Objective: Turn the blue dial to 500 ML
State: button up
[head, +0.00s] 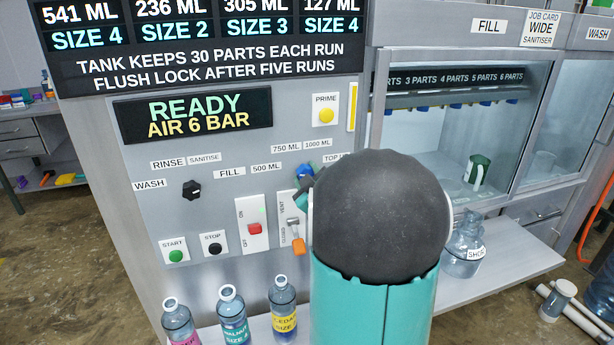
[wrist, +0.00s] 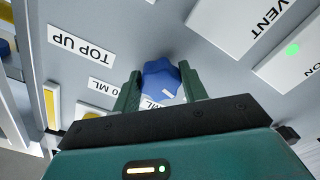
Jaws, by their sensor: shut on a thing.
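The blue dial (wrist: 160,80) sits on the grey panel between the two dark green fingers of my gripper (wrist: 159,73). The fingers are shut on its sides. In the head view, the dial (head: 304,171) shows only partly, beside the dark round joint of my arm. The labels 500 ML (head: 266,167), 750 ML (head: 285,148) and 1000 ML (head: 317,143) stand around it; TOP UP is partly covered. In the wrist view, a small light mark shows on the dial's lower side. I cannot tell which label it points at.
A black knob (head: 191,190) sits to the left. A red switch (head: 255,229) and an orange-tipped vent lever (head: 297,246) are below the dial, close to my arm. Labelled bottles (head: 283,310) stand along the panel's foot. A glass-fronted cabinet (head: 430,150) is at the right.

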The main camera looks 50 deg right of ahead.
dwell(0.3)
jog(key=o, duration=1)
jog(key=shift+s, duration=0.1)
jog(key=v, duration=1.3)
jog(key=shift+s+a, duration=0.2)
jog(key=shift+s, duration=0.05)
jog(key=shift+r, duration=0.1)
